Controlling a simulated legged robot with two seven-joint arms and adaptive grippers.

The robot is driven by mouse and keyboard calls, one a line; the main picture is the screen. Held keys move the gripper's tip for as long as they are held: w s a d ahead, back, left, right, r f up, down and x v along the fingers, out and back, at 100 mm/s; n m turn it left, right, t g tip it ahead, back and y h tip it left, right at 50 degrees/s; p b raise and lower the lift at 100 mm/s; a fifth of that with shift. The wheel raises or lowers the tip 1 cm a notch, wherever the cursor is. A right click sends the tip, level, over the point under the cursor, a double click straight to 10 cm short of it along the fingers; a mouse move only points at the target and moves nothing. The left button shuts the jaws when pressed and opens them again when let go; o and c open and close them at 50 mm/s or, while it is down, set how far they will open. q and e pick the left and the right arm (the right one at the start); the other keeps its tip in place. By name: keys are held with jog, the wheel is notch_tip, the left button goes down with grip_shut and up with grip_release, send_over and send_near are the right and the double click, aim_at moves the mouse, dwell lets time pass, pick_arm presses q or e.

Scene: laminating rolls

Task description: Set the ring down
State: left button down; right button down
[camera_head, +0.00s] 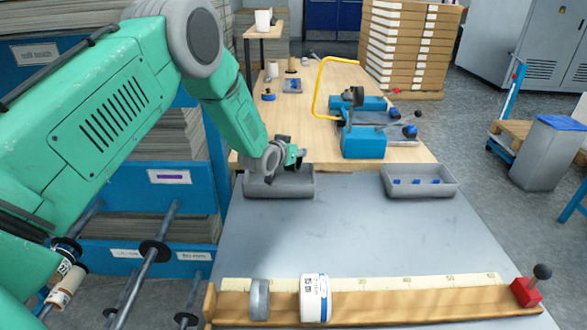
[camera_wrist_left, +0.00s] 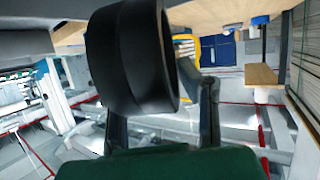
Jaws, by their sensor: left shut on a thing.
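My left gripper (camera_head: 290,154) is at the far edge of the grey table, over the left grey tray (camera_head: 279,187). In the left wrist view a wide black ring (camera_wrist_left: 128,58) is between the fingers of the left gripper (camera_wrist_left: 163,112), which is shut on it. In the head view the ring is too small and too covered by the gripper to make out clearly. I cannot tell whether it touches the tray. My right gripper is in neither view.
A right grey tray (camera_head: 419,186) holds several small blue pieces. A wooden trough (camera_head: 400,303) with a scale lies along the near edge, holding a grey ring (camera_head: 259,299) and a white-labelled roll (camera_head: 314,298). A blue device (camera_head: 363,142) stands behind. The grey tabletop (camera_head: 360,235) between is clear.

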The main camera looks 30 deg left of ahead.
aim_at(298, 164)
pick_arm(q)
jog(key=shift+w+d+f, duration=0.1)
jog(key=shift+d+f, duration=0.5)
jog(key=shift+d, duration=0.05)
jog(key=shift+d+f, duration=0.15)
jog(key=shift+f, duration=0.15)
jog(key=f, duration=0.3)
jog(key=shift+a, duration=0.45)
jog(key=c, duration=1.2)
grip_release()
jog(key=shift+a+f, duration=0.1)
jog(key=shift+a, duration=0.15)
jog(key=shift+o, duration=0.2)
jog(key=shift+d, duration=0.5)
